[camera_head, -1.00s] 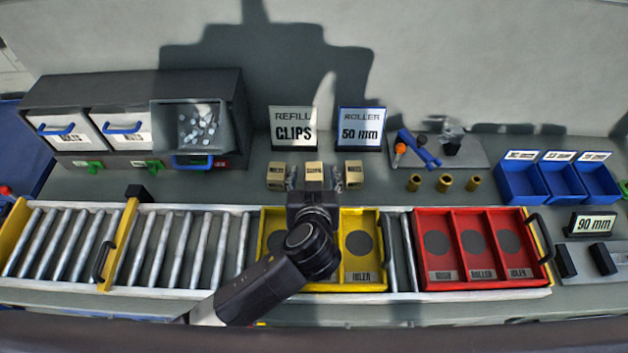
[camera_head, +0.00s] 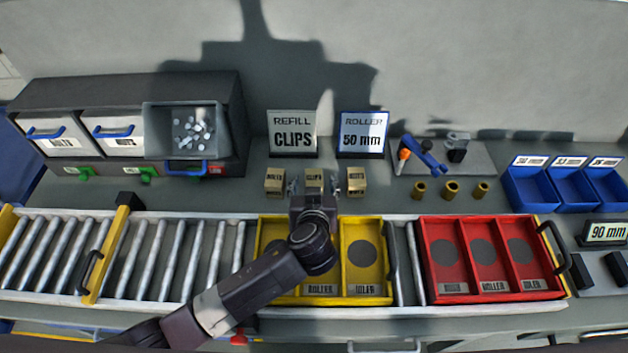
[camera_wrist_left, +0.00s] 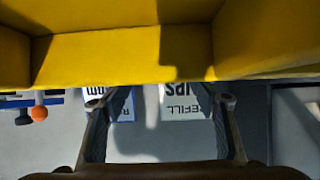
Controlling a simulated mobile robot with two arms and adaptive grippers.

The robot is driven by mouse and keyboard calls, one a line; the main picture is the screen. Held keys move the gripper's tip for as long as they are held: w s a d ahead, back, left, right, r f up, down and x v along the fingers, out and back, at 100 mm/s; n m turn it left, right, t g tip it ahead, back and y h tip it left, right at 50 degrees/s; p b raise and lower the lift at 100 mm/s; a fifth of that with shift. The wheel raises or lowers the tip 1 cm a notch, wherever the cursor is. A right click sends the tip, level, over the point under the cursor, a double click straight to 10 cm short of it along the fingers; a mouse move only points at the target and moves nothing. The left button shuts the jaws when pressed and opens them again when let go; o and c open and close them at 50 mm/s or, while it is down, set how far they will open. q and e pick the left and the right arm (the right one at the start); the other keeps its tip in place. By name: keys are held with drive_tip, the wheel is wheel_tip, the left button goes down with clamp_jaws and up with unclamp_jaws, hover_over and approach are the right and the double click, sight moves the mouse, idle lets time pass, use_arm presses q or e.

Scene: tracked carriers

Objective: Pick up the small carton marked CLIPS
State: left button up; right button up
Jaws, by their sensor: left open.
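The small tan carton marked CLIPS (camera_head: 314,178) stands upright on the grey bench, the middle one of three in a row. My left gripper (camera_head: 314,187) is open, and its two fingers appear on either side of this carton in the head view. In the left wrist view, the open fingers (camera_wrist_left: 162,103) show with nothing held between them. That view looks upside down, and the carton cannot be made out there. A yellow wall fills its upper part, so I cannot tell if the fingers are level with the carton. My right gripper is not in view.
Similar cartons stand close on the left (camera_head: 274,182) and right (camera_head: 355,181). The REFILL CLIPS sign (camera_head: 292,134) and ROLLER 50 mm sign (camera_head: 362,134) stand behind. My left arm crosses the yellow carrier (camera_head: 386,291); a red carrier (camera_head: 432,296) is to its right.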

use_arm(q)
drive_tip(key=shift+x, duration=1.45)
drive_tip(key=shift+r, duration=0.1)
clamp_jaws()
